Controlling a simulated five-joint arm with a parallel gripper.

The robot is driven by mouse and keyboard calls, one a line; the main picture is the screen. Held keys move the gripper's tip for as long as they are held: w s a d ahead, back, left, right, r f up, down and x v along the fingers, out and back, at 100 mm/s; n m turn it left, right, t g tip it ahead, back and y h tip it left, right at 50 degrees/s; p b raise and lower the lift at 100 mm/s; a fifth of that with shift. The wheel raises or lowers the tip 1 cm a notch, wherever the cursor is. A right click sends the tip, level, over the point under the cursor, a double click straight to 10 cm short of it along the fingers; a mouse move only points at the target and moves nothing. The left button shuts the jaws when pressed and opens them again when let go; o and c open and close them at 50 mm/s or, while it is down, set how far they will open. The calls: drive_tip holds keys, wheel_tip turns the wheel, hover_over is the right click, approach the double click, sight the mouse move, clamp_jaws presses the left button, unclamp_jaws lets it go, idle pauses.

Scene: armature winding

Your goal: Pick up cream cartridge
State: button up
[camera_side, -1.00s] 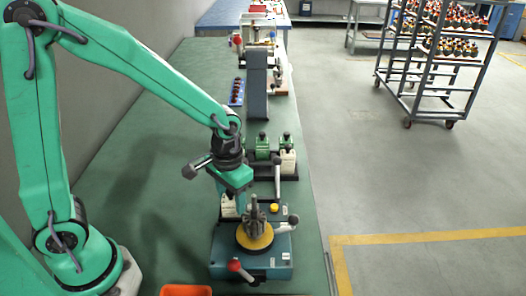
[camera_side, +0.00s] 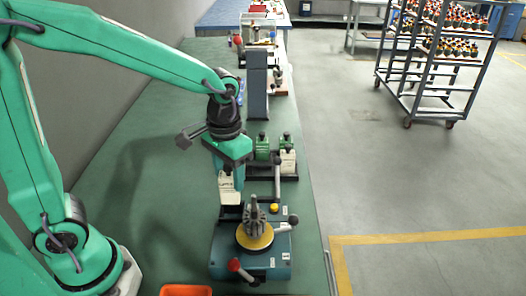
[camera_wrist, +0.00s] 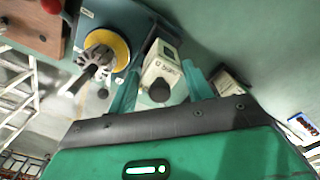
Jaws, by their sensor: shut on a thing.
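The cream cartridge (camera_side: 229,190) is a cream box with dark print, hanging upright below my gripper (camera_side: 231,172). My gripper is shut on it, and it appears raised above the bench, just behind the blue winding fixture (camera_side: 222,252). In the wrist view the cartridge (camera_wrist: 161,62) sits between the two teal fingers, with a dark round knob (camera_wrist: 159,91) on its near end. The fixture carries a yellow disc (camera_side: 254,238) with a grey slotted armature (camera_side: 254,214) standing on it. The fingers partly cover the cartridge's upper part in the side view.
An orange bin (camera_side: 186,291) lies at the front edge. The green bench (camera_side: 140,190) is clear on the left.

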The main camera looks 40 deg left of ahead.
drive_tip(key=shift+r, duration=1.35)
drive_tip(key=shift+r, duration=0.55)
wheel_tip(320, 180, up, 4)
drive_tip(key=shift+r, duration=0.1)
drive_tip(key=w+a, duration=0.5)
drive_tip(key=w, duration=0.5)
drive_tip(key=w+a, duration=0.5)
drive_tip(key=w, duration=0.5)
wheel_tip(320, 180, down, 11)
drive_tip(key=shift+s+d+r, duration=0.2)
drive_tip(key=shift+d, duration=0.1)
drive_tip(key=shift+f, duration=2.1)
